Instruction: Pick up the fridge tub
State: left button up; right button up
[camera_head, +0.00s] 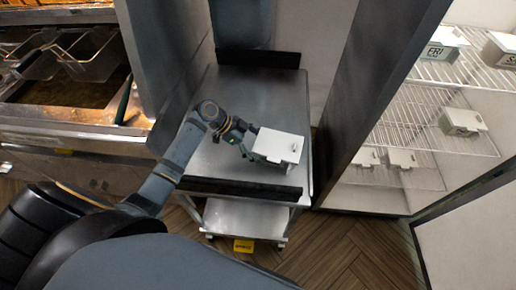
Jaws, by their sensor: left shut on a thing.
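A white lidded fridge tub (278,146) is at the near part of a steel-topped cart. My left gripper (251,146) reaches in from the left and is shut on the tub's left side. The tub sits at or just above the cart top; I cannot tell whether it touches. The fingertips are partly hidden against the tub. My right gripper is not in view.
The steel cart (230,90) has a dark front edge and a lower shelf. A fryer with baskets (75,60) stands at the left. At the right, an open fridge has wire shelves (400,125) with several similar tubs, one marked FRI (443,40).

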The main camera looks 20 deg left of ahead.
aim_at(268, 149)
pick_arm(q)
jog(key=shift+r, duration=0.1)
jog(key=shift+c, duration=0.4)
jog(key=shift+r+b, duration=0.5)
jog(key=shift+r, duration=0.05)
jog(key=d+r, duration=0.1)
jog(key=r, duration=0.1)
jog(key=s+d+r+b, duration=0.1)
jog(key=d+r, duration=0.1)
jog(key=d+r+b, duration=0.1)
jog(key=r, duration=0.2)
jog(key=shift+s+d+r, duration=0.1)
jog(key=shift+s+d, duration=0.1)
jog(key=shift+s, duration=0.2)
jog(key=s+d+r+b, duration=0.3)
jog(key=s+d+r, duration=0.1)
jog(key=d, duration=0.4)
jog(key=shift+d+r, duration=0.2)
jog(key=shift+r, duration=0.1)
